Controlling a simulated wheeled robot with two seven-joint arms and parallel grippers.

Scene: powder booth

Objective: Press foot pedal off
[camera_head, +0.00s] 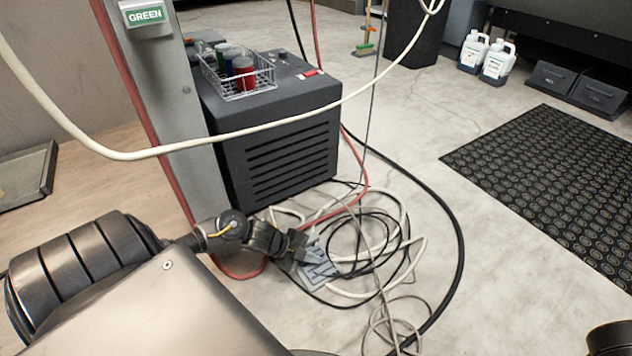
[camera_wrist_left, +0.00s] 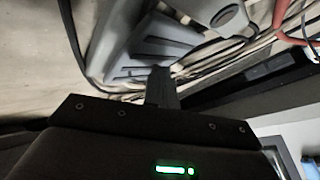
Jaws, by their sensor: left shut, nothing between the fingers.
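The foot pedal (camera_head: 318,272) is a grey-blue plate with dark ribbed strips on the floor, among loose cables. My left gripper (camera_head: 299,250) reaches down to its near upper-left side, its fingers shut and empty. In the left wrist view the pedal (camera_wrist_left: 150,48) fills the upper middle, with ribbed grey surfaces and a rounded grey part. The shut fingers (camera_wrist_left: 161,85) overlap the pedal's edge there; I cannot tell whether they touch it. Part of the pedal is hidden behind the gripper and under cables. My right gripper is not in view.
A dark vented cabinet (camera_head: 280,160) with a wire basket of jars (camera_head: 238,75) stands behind the pedal. Black, white and red cables (camera_head: 400,250) coil around it. A grey post (camera_head: 160,100) stands left. A black mat (camera_head: 560,170) lies right, with open floor between.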

